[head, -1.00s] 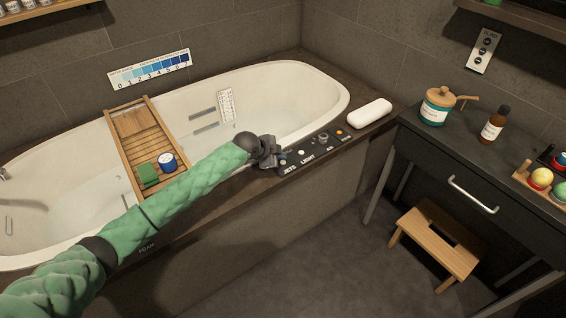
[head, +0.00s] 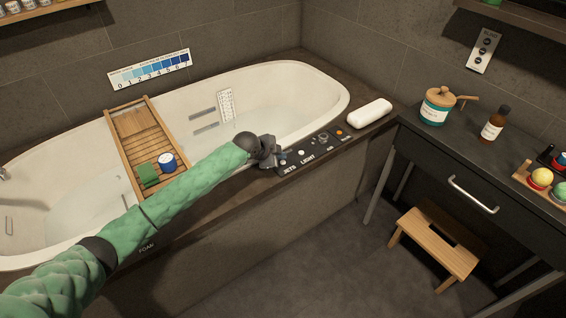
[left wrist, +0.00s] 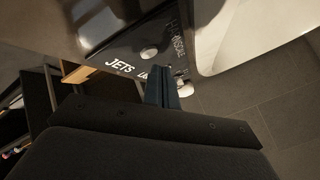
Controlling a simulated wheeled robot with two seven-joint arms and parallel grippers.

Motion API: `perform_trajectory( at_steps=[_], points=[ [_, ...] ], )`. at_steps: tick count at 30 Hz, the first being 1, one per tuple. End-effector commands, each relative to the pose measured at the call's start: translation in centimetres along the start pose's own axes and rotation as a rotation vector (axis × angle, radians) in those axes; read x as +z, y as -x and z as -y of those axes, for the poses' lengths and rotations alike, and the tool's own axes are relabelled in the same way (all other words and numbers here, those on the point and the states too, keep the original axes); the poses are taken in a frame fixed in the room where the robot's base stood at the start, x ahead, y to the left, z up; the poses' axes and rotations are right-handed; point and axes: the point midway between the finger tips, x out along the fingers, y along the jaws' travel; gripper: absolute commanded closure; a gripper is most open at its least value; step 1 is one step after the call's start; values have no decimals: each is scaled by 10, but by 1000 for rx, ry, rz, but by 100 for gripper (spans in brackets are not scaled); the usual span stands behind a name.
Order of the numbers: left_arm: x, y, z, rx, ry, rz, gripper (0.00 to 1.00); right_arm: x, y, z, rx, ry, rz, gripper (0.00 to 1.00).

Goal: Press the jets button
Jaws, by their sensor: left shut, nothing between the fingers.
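The dark control panel (head: 316,153) lies on the tub's front rim, with a JETS label at its near left end and a LIGHT label beside it. My left gripper (head: 282,158) is shut and empty, with its tips low over the JETS end. The jets button itself is not clearly seen in the head view; the gripper covers that spot. In the left wrist view the JETS label (left wrist: 119,66) shows left of my shut fingers (left wrist: 164,88). A round pale button (left wrist: 149,53) shows above them. Contact with the panel cannot be told.
The white bathtub (head: 318,85) holds water, with a wooden caddy (head: 135,125) across it. A white pillow-like block (head: 369,113) lies past the panel's far end. A dark vanity (head: 465,155) stands right, with a wooden stool (head: 436,240) below. The floor before the tub is open.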

Motion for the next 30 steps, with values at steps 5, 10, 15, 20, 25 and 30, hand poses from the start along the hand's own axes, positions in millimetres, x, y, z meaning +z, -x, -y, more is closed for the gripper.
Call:
perform_trajectory(
  at_steps=[5, 10, 15, 20, 25, 30],
  points=[
    [0, 0, 0, 0, 0, 0, 100, 0, 0, 0, 0, 0, 0, 64],
    [0, 0, 0, 0, 0, 0, 100, 0, 0, 0, 0, 0, 0, 64],
    [2, -2, -2, 0, 0, 0, 100, 0, 0, 0, 0, 0, 1, 64],
    [4, -5, -4, 0, 0, 0, 100, 1, 1, 0, 0, 0, 2, 64],
    [4, -6, -4, 0, 0, 0, 100, 2, 1, 1, -1, -1, 4, 64],
    [4, -6, -4, 0, 0, 0, 100, 3, 1, 1, -1, -1, 5, 64]
  ],
)
